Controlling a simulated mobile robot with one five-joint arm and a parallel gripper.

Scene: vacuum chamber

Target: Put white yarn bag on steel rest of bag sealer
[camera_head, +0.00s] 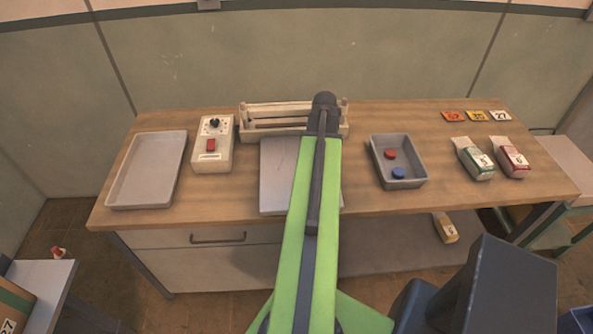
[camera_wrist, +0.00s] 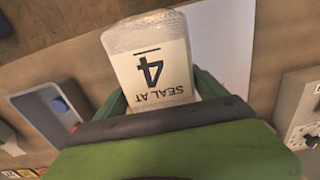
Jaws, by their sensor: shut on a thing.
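A white yarn bag (camera_wrist: 150,62) with a label reading "SEAL AT 4" shows in the wrist view, its text upside down. My gripper (camera_wrist: 162,95) is shut on it, with green fingers at both sides of the bag. The bag's lower end is hidden by my gripper. The flat pale steel rest (camera_head: 276,180) lies in front of the bag sealer (camera_head: 275,108) in the head view, partly covered by my arm. The rest also shows in the wrist view (camera_wrist: 226,50), beside and behind the bag. My arm hides the bag in the head view. I cannot tell its height.
The sealer's control box (camera_head: 213,145) and an empty tray (camera_head: 121,186) stand left. A grey bin (camera_head: 421,181) with red and blue discs, a green bag (camera_head: 474,159) and a red bag (camera_head: 511,158) stand right. Number cards lie behind them.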

